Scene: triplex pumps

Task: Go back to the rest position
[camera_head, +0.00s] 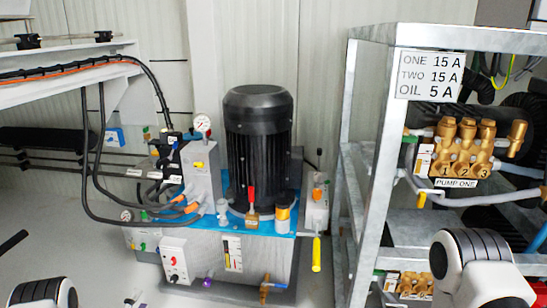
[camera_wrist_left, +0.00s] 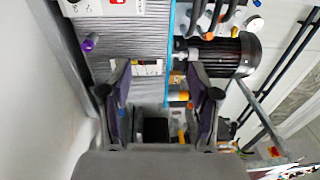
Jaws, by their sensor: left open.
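My left gripper (camera_wrist_left: 159,70) shows in the left wrist view with its two dark fingers spread apart and nothing between them. Behind the fingers are the grey tank wall and a small white label plate (camera_wrist_left: 150,67). In the head view only white-and-black arm parts of mine show, at the bottom left and bottom right; the left gripper's fingers cannot be made out there. My right gripper is not in either view.
A hydraulic unit with a black motor (camera_head: 258,140) on a blue-topped grey tank (camera_head: 205,262) stands at centre. A metal rack (camera_head: 392,120) with brass pumps (camera_head: 463,148) stands at right. A white shelf (camera_head: 60,88) with hanging hoses is at left.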

